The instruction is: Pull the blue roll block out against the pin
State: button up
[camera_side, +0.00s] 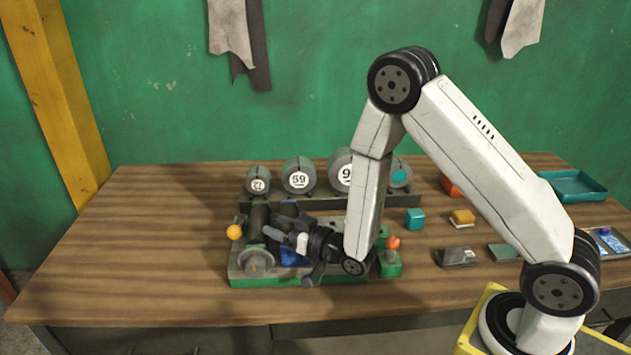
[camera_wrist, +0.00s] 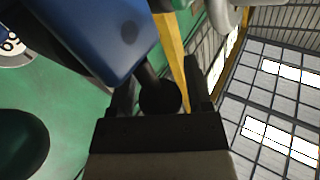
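The blue roll block (camera_wrist: 100,35) fills the upper left of the wrist view, very close to the camera. A dark stem with a round black knob (camera_wrist: 160,99) shows beside its lower edge. My gripper (camera_wrist: 160,85) has its two fingers wide apart, one on each side of the knob; contact with it cannot be made out. In the side view, my gripper (camera_side: 285,236) is low over the green-based fixture (camera_side: 250,282), and a little blue (camera_side: 291,255) shows beneath it. The block is mostly hidden there, and I cannot identify the pin.
Numbered grey rolls (camera_side: 299,177) stand on a rack behind the fixture. An orange ball (camera_side: 234,232) is at its left and an orange-topped green post (camera_side: 391,262) at its right. Small blocks and a teal tray (camera_side: 574,186) lie right. The table's left side is clear.

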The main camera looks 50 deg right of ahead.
grip_shut()
jog(key=shift+s+d, duration=0.55)
jog(key=shift+o, duration=2)
grip_release()
jog(key=shift+s, duration=0.1)
jog(key=s+d, duration=0.1)
jog(key=s, duration=0.6)
jog(key=shift+s+d, duration=0.25)
